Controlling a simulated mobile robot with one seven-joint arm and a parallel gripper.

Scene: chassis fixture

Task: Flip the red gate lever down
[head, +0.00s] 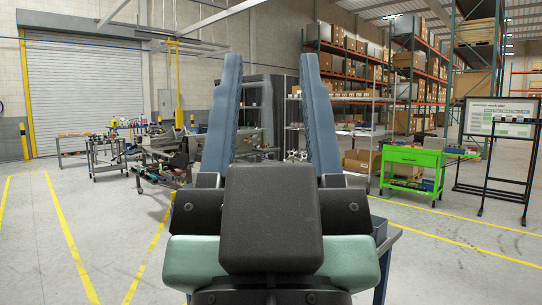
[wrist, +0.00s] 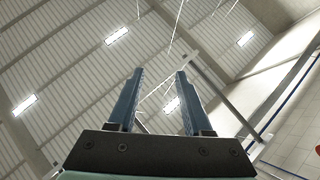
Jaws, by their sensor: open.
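My gripper (head: 271,62) fills the middle of the head view, its two blue fingers pointing up and spread wide apart. The wrist view also shows my gripper (wrist: 160,72) open, with nothing between the fingers and the ceiling beyond. I cannot make out the red gate lever or its chassis fixture in the head view; my gripper covers the centre. A small red patch (wrist: 318,150) shows at the right edge of the wrist view, too cut off to identify.
A blue stand (head: 388,256) shows partly behind my gripper's right side. A green cart (head: 412,157) and a whiteboard (head: 502,118) stand to the right. Cluttered workbenches (head: 165,155) stand at the left. The floor at far left and right is open, with yellow lines.

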